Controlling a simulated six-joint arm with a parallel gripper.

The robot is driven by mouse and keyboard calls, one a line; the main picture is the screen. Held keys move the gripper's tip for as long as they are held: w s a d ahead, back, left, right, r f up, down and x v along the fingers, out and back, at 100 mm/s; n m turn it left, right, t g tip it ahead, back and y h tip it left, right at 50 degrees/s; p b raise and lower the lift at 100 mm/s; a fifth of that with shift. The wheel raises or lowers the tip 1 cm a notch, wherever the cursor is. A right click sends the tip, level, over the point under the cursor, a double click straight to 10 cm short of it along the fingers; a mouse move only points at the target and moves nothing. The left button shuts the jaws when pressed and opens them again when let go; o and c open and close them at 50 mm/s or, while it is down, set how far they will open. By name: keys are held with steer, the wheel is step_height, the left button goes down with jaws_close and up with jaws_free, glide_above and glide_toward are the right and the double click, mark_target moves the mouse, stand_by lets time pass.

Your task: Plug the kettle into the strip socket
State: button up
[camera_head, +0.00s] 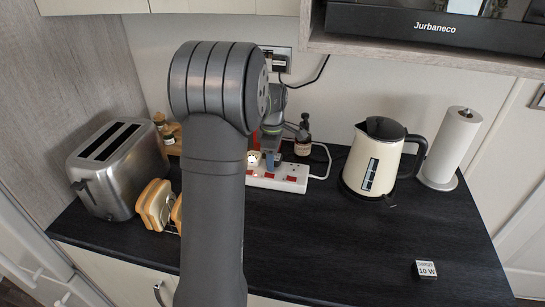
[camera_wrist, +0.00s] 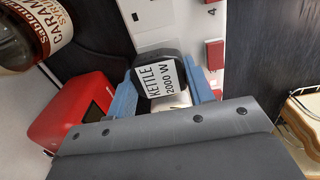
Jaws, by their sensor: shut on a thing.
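My gripper (camera_head: 270,160) is at the white strip socket (camera_head: 291,180) on the dark worktop. In the wrist view my gripper's blue fingers (camera_wrist: 165,88) are shut on a black plug (camera_wrist: 153,59) labelled "KETTLE 2000 W". The plug is over the white strip (camera_wrist: 154,17), which has red switches and a number 4 near it. The plug's pins are hidden, so I cannot tell whether it is seated. The cream kettle (camera_head: 373,160) with black lid and handle stands upright to the right of the strip.
A red block-like item (camera_wrist: 72,112) is close beside the left finger. A syrup bottle (camera_head: 302,138) stands behind the strip. A toaster (camera_head: 118,165) and bread slices (camera_head: 155,204) are left, a paper roll (camera_head: 452,148) right. A "10 W" item (camera_head: 426,269) lies front right. A shelf overhangs.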

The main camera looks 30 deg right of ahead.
steer(key=shift+s+a+f, duration=0.15)
steer(key=shift+f, duration=0.7)
steer(key=o, duration=1)
steer(key=shift+o, duration=0.2)
step_height(320, 180, up, 14)
steer(key=shift+w+d, duration=0.25)
steer(key=shift+f, duration=0.15)
step_height(320, 180, down, 11)
steer(key=shift+a+r, duration=0.1)
steer(key=shift+o, duration=0.5)
